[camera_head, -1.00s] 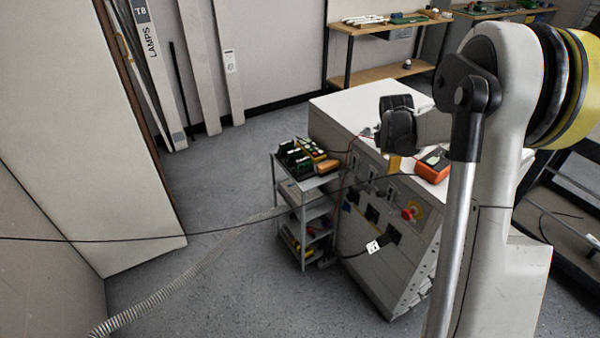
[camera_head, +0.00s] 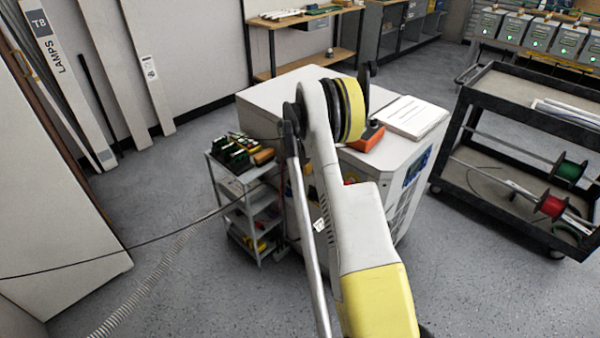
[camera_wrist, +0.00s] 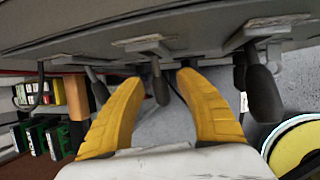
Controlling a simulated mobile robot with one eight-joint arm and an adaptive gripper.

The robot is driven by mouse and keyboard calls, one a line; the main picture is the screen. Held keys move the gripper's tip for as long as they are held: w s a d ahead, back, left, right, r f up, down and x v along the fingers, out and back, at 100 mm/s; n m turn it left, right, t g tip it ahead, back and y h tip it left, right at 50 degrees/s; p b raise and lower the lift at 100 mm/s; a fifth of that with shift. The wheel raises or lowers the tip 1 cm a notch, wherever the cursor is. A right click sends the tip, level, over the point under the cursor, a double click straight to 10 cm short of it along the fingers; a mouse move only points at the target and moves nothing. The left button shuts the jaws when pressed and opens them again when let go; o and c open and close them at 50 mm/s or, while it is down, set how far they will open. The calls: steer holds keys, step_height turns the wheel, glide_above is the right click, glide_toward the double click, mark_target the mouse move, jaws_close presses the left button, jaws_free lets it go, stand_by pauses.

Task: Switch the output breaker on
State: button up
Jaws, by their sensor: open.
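The panel (camera_wrist: 200,28) of the white cabinet (camera_head: 270,97) runs across the top of the wrist view. Three dark breaker levers stick out from it: a left one (camera_wrist: 96,86), a middle one (camera_wrist: 160,84) and a right one (camera_wrist: 262,92). No label is readable, so I cannot tell which is the output breaker. My gripper (camera_wrist: 160,80) is open, its two yellow fingers on either side of the middle lever. I cannot tell whether either finger touches it. In the head view my arm covers the cabinet's front, and the gripper is hidden.
A small grey shelf cart (camera_head: 240,192) with green and yellow parts stands left of the cabinet. An orange meter (camera_head: 366,137) and white papers (camera_head: 411,117) lie on top. A black cart (camera_head: 520,113) with cable spools stands right. A cable and ribbed hose (camera_head: 150,275) cross the left floor.

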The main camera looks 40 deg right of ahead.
steer(key=shift+w+d+f, duration=0.1)
steer(key=shift+d+f, duration=0.05)
steer(key=shift+f, duration=0.3)
steer(key=shift+c, duration=0.2)
jaws_close()
steer(key=shift+r+y+p, duration=0.5)
steer(key=shift+y+p, duration=0.2)
steer(key=shift+y, duration=0.2)
steer(key=y, duration=0.2)
steer(key=r+y+p, duration=0.1)
steer(key=shift+a+r+m+y, duration=0.1)
steer(key=shift+a+m+y, duration=0.2)
steer(key=shift+y, duration=0.1)
steer(key=shift+o, duration=0.2)
jaws_free()
